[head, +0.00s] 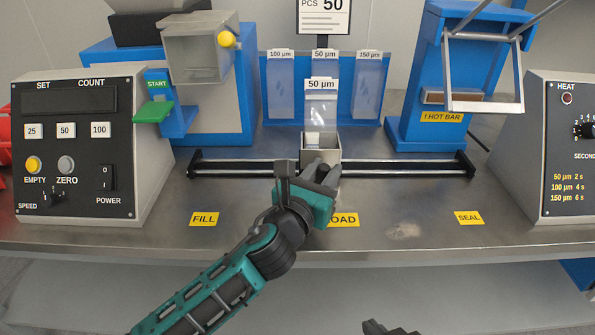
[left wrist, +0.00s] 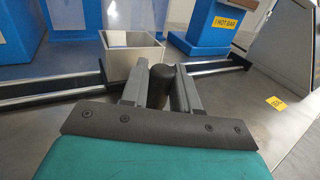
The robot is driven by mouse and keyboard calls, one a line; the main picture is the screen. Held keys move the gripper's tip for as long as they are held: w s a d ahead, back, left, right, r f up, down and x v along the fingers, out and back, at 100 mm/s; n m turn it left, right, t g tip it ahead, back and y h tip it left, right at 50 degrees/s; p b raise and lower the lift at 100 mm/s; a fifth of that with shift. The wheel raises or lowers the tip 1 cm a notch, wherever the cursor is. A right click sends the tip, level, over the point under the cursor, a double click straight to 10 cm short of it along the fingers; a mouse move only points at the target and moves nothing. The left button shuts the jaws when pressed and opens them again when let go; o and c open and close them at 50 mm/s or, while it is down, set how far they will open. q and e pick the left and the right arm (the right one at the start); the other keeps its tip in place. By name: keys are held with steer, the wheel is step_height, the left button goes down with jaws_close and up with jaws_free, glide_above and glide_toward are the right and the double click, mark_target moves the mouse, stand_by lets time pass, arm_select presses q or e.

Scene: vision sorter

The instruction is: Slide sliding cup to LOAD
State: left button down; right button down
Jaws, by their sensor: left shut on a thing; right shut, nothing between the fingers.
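The sliding cup (head: 333,155) is a grey, square, open-topped box on the black rail (head: 400,170), roughly behind the yellow LOAD label (head: 345,220). A clear pouch labelled 50 µm (head: 321,108) stands upright at the cup, its lower end appearing inside it. In the left wrist view the cup (left wrist: 132,55) is just beyond my fingers. My left gripper (head: 322,178) is shut on a dark round knob (left wrist: 159,85) in front of the cup. The arm partly covers the LOAD label. My right gripper (head: 385,328) shows only as a dark tip at the bottom edge, shut and empty.
The FILL label (head: 204,219) lies left and the SEAL label (head: 468,217) right. A control box (head: 80,145) stands left, a heat box (head: 560,145) right. The blue hot bar stand (head: 425,133) is behind the rail's right part. Both rail sides beside the cup are clear.

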arm_select(q)
steer(key=shift+s+d, duration=0.1)
steer(key=shift+d, duration=1.45)
steer(key=c, duration=1)
jaws_free()
steer(key=p+v, duration=0.3)
steer(key=v, duration=1)
